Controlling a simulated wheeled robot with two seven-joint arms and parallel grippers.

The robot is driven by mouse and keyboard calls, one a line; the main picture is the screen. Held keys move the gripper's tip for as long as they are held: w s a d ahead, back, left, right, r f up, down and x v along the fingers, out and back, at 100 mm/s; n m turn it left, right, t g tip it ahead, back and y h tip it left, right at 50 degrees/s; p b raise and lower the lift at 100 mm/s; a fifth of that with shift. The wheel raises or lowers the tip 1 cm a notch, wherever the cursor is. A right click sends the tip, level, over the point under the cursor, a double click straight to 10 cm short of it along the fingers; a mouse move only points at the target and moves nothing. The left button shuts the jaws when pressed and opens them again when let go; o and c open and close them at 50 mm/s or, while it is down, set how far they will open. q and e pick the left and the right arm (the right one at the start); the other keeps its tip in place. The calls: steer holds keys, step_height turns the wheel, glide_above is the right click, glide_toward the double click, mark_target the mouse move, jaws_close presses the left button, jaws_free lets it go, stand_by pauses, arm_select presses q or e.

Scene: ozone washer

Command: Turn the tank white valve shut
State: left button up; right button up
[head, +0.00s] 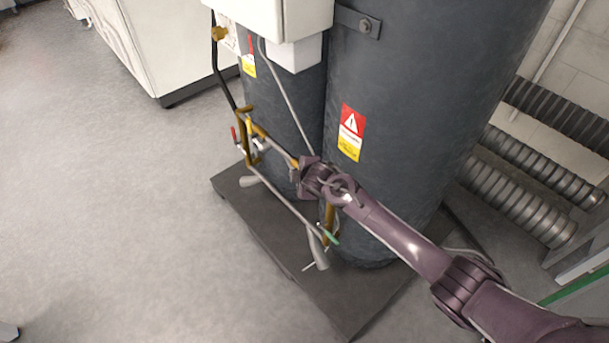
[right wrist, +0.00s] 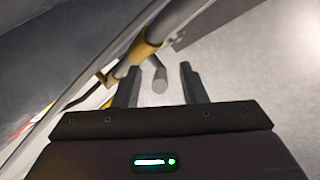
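Two dark grey tanks (head: 400,110) stand on a dark base plate, with brass and grey piping in front of them. A pale grey-white handle (right wrist: 160,80) with a round end sticks out from a brass fitting (right wrist: 145,50) in the right wrist view. My right gripper (right wrist: 159,68) is open, and this handle shows between its two fingers. I cannot tell whether they touch it. In the head view my right arm reaches in from the lower right to the piping, and its wrist hides the fingers and part of the pipes. My left gripper is not in view.
A red handle (head: 234,134) sits on the piping at the left. A green handle (head: 332,237) and pale pipe stubs (head: 318,252) are lower down. A white box (head: 285,18) hangs above. Ribbed hoses (head: 520,200) lie at the right. The floor at left is clear.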

steer(key=v, duration=0.7)
steer(key=shift+p, duration=0.45)
